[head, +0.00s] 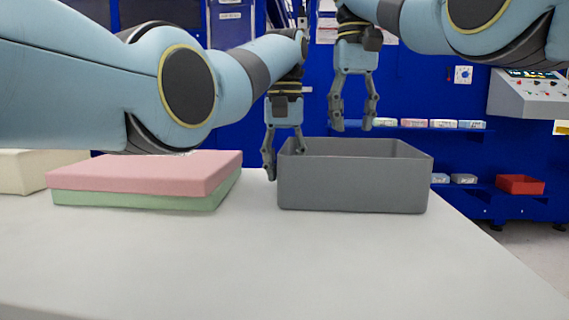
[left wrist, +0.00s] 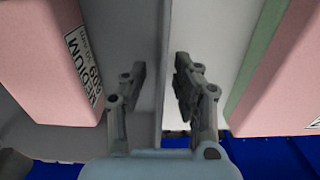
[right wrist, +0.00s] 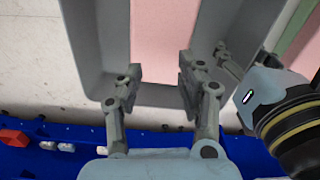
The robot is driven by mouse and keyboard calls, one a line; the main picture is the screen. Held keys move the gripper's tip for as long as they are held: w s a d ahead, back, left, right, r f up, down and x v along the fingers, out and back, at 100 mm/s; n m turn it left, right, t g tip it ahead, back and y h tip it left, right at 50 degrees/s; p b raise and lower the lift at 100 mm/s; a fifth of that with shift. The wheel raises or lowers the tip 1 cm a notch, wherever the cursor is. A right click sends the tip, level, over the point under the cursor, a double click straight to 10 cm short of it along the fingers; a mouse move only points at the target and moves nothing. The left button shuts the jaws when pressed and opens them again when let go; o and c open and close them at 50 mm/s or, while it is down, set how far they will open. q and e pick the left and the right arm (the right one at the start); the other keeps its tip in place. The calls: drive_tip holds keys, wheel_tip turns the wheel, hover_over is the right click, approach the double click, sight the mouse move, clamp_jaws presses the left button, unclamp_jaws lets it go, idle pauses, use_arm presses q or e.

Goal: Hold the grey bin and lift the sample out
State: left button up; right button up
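The grey bin (head: 350,185) stands on the white table. Its inside is hidden in the head view. The pink sample (left wrist: 45,60), with a label reading MEDIUM, lies inside the bin; it also shows in the right wrist view (right wrist: 165,30). My left gripper (head: 284,160) is open at the bin's left wall, with one finger outside and one inside. In the left wrist view a gap shows between the fingers and the wall. My right gripper (head: 353,124) is open and empty above the bin, towards its far side.
A pink foam block (head: 145,172) on a green one (head: 140,200) lies left of the bin. A cream block (head: 35,170) sits at the far left. The front of the table is clear. Blue shelving with a red box (head: 520,184) stands behind.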

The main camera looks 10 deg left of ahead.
use_arm(q)
clamp_jaws()
use_arm(e)
drive_tip(key=shift+o, duration=1)
drive_tip(key=o, duration=0.4)
drive_tip(key=shift+a+r+m, duration=0.1)
drive_tip(key=shift+r+m, duration=0.6)
drive_tip(key=shift+r, duration=0.05)
drive_tip(key=shift+o, duration=1.3)
drive_tip(key=o, duration=0.4)
wheel_tip(320, 180, down, 6)
drive_tip(key=shift+r, duration=0.15)
drive_tip(key=shift+f, duration=3)
